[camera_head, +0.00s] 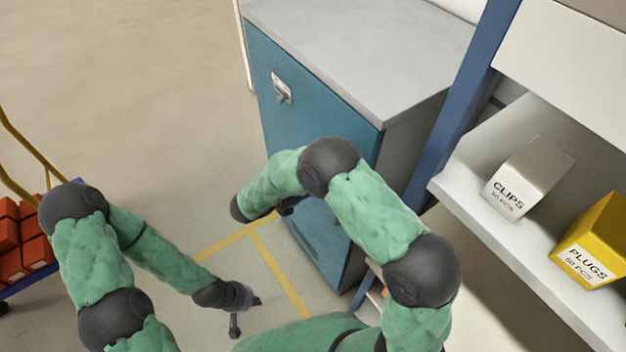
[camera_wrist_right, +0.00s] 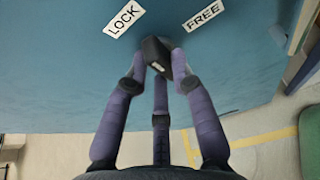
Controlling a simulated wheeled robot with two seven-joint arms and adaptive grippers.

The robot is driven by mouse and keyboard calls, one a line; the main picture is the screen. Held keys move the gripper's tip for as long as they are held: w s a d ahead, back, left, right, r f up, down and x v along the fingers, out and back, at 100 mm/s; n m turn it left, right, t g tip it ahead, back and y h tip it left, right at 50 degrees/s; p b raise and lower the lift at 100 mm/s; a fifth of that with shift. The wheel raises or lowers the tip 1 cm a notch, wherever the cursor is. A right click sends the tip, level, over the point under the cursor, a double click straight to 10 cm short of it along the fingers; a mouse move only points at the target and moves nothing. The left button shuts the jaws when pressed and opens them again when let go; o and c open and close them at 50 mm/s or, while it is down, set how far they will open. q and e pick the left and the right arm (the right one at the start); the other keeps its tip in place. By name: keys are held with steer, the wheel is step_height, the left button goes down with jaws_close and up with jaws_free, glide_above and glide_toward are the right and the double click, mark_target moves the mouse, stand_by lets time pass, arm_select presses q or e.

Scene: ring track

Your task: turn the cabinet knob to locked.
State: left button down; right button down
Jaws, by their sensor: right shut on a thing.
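The blue cabinet (camera_head: 330,130) with a grey top stands at the centre back in the head view. In the right wrist view its blue front (camera_wrist_right: 60,75) carries a black knob (camera_wrist_right: 152,50) with a small white mark. A LOCK label (camera_wrist_right: 124,19) is at the knob's upper left and a FREE label (camera_wrist_right: 203,17) at its upper right. The knob sits tilted, its top leaning left. My right gripper (camera_wrist_right: 158,70) has its purple fingers closed around the knob; in the head view the arm hides the knob. My left gripper (camera_head: 246,312) is open and empty, low over the floor.
A shelf (camera_head: 500,240) on the right holds a CLIPS box (camera_head: 530,178) and a yellow PLUGS box (camera_head: 598,240), with a blue post (camera_head: 465,110) beside the cabinet. The floor (camera_head: 160,120) left of the cabinet is clear.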

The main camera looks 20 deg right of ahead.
steer(key=shift+n+g+p, duration=0.35)
steer(key=shift+n+g, duration=0.05)
steer(key=shift+f, duration=0.1)
stand_by(0.3)
steer(key=c, duration=1)
jaws_free()
steer(key=shift+w, duration=0.1)
steer(key=shift+c, duration=0.2)
steer(key=shift+a, duration=0.1)
steer(key=v, duration=1.2)
